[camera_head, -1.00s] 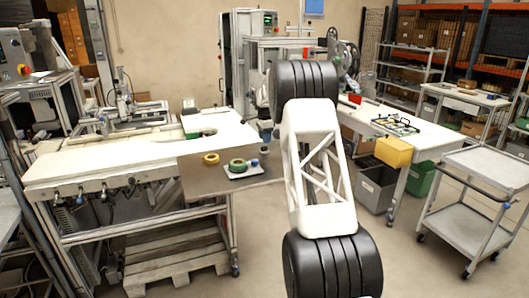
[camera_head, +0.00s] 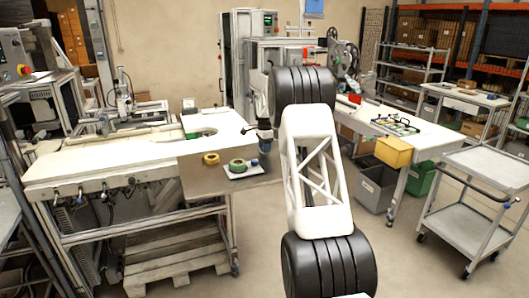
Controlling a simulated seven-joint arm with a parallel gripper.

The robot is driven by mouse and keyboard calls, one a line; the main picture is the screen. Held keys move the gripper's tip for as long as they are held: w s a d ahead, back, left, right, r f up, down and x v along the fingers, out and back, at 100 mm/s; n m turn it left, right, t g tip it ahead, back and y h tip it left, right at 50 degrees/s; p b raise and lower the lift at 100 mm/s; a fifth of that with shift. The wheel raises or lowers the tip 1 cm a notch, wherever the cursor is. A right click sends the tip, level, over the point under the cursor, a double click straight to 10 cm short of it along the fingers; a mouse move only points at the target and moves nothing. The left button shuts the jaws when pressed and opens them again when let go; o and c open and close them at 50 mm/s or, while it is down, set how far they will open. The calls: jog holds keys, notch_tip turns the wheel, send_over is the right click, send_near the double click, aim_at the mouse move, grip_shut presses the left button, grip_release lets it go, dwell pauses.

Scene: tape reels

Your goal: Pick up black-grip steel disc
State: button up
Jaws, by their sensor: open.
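I cannot make out a black-grip steel disc for certain. A yellow tape ring (camera_head: 211,158) lies on the brown-grey plate at the right end of the left bench. A green tape ring (camera_head: 238,166) sits beside it on a small white tray (camera_head: 233,175), with a small blue piece (camera_head: 254,162) at its right. My gripper (camera_head: 247,130) shows small and dark beyond my arm, above and behind the tray. It is open, apart from these objects, and nothing is seen between its fingers. My arm hides part of the area behind it.
The left bench (camera_head: 90,165) has a white top with a machine at its back. A right bench (camera_head: 440,137) carries a tray of parts, with a yellow bin (camera_head: 393,151) at its front. A grey cart (camera_head: 490,165) stands at far right.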

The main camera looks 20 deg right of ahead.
jog(key=shift+c, duration=0.3)
grip_shut()
jog(key=shift+r, duration=0.15)
jog(key=shift+r, duration=1.65)
jog(key=shift+s+a+r, duration=0.25)
jog(key=shift+s+a, duration=0.4)
jog(key=shift+s, duration=1.9)
jog(key=shift+s+a+r, duration=0.2)
jog(key=shift+s+a, duration=0.5)
jog(key=shift+s, duration=1.9)
jog(key=shift+s+a+r, duration=0.25)
jog(key=shift+s+a, duration=0.4)
jog(key=shift+s, duration=1.9)
